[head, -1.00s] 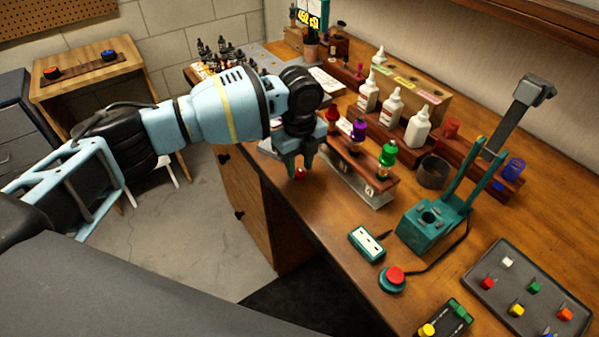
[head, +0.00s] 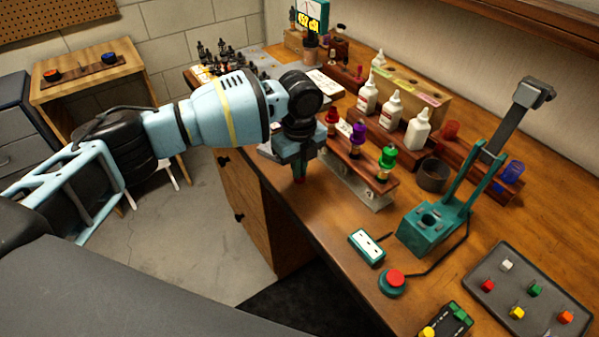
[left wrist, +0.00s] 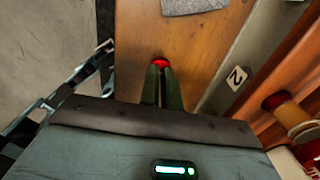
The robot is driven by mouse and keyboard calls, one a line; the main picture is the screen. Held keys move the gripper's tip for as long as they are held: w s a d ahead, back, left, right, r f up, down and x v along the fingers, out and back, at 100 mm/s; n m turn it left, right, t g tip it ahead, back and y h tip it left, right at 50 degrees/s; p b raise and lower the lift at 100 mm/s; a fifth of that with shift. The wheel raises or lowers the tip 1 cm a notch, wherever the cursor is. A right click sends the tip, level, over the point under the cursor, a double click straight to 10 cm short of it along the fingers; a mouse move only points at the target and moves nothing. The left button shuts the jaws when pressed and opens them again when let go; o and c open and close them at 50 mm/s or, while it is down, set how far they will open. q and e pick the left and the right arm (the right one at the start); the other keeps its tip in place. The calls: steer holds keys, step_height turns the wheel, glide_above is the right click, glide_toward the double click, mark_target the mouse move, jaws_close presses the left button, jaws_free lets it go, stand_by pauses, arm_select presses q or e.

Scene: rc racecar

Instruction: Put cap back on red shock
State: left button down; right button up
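My left gripper (head: 300,172) points down over the bench near its front edge, left of the shock rack (head: 367,197). Its fingers are close together with a small red cap (left wrist: 160,62) between the tips, which also shows in the head view (head: 299,181). The cap seems at bench level; I cannot tell whether it touches the wood. The red shock (head: 332,118) stands in the rack behind the gripper, partly hidden. A purple-topped shock (head: 357,133) and a green-topped shock (head: 387,160) stand beside it. My right gripper is not in view.
White bottles (head: 392,109) stand behind the rack. A teal stand (head: 425,232), a white-topped box (head: 367,247) and a red button (head: 394,278) are to the right. A grey tray of coloured pieces (head: 475,293) lies at the lower right. The bench edge drops off to the left.

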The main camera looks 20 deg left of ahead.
arm_select(q)
steer(key=shift+r, duration=0.2)
